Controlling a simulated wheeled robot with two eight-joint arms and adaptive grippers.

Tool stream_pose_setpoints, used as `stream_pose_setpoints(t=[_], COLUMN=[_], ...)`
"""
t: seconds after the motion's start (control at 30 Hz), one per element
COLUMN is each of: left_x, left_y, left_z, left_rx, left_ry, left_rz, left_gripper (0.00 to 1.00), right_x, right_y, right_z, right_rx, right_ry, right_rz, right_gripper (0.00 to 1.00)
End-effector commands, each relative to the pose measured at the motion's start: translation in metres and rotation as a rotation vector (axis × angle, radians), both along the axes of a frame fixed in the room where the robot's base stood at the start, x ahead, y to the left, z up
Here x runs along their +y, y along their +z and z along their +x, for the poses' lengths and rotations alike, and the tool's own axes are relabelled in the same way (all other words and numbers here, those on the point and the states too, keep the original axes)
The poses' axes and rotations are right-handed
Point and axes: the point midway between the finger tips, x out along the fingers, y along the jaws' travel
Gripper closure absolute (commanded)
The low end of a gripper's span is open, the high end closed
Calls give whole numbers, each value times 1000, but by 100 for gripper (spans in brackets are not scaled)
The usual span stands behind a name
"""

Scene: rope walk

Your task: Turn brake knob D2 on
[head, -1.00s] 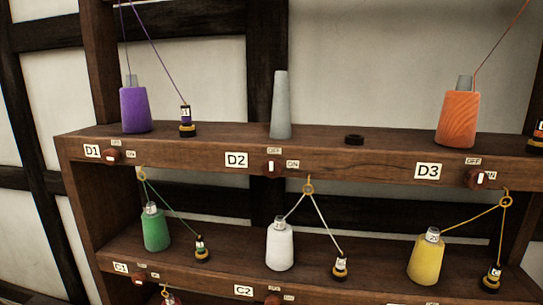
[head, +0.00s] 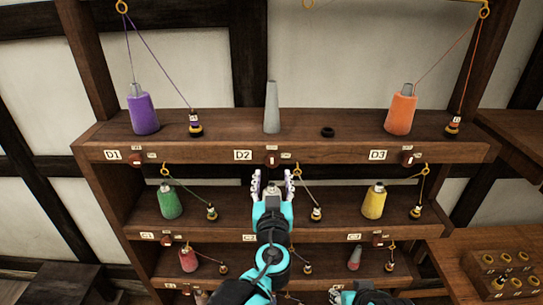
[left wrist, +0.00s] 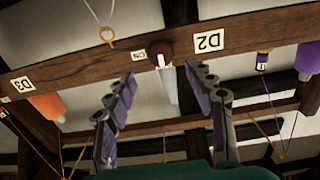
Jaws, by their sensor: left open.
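Brake knob D2 (head: 271,159) is a dark red-brown round knob with a white pointer, on the front rail of the top shelf. Its pointer stands upright, toward the OFF tag above; the ON tag (head: 286,156) is to its right. The D2 label (head: 243,155) is to its left. My left gripper (head: 272,173) is open and empty just below the knob, its fingers one to each side. In the left wrist view, which is upside down, the knob (left wrist: 160,52) shows between and beyond the fingertips (left wrist: 160,72), apparently untouched. My right gripper's fingers do not show.
A bare grey cone (head: 272,108) and a black ring (head: 328,132) stand on the shelf above. Knobs D1 (head: 138,157) and D3 (head: 407,158) are well to the sides. Threaded spools fill the shelf below; my left gripper hides the middle one. A bench (head: 450,270) stands at right.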

Motion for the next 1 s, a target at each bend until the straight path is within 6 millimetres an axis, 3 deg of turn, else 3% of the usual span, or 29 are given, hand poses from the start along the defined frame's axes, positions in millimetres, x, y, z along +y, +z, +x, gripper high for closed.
stream_pose_setpoints(t=[0.4,0.77,0.93,1.0], left_x=[2,2,2,2], left_y=[0,-1,-1,-1], left_z=[62,69,69,69], left_rx=[1,2,2,2], left_ry=[3,3,3,3], left_rz=[1,1,1,1], left_gripper=[46,46,88,93], right_x=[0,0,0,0], right_y=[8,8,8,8], right_z=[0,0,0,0], right_rx=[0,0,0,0], right_ry=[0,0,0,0], right_rz=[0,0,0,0], right_gripper=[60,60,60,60])
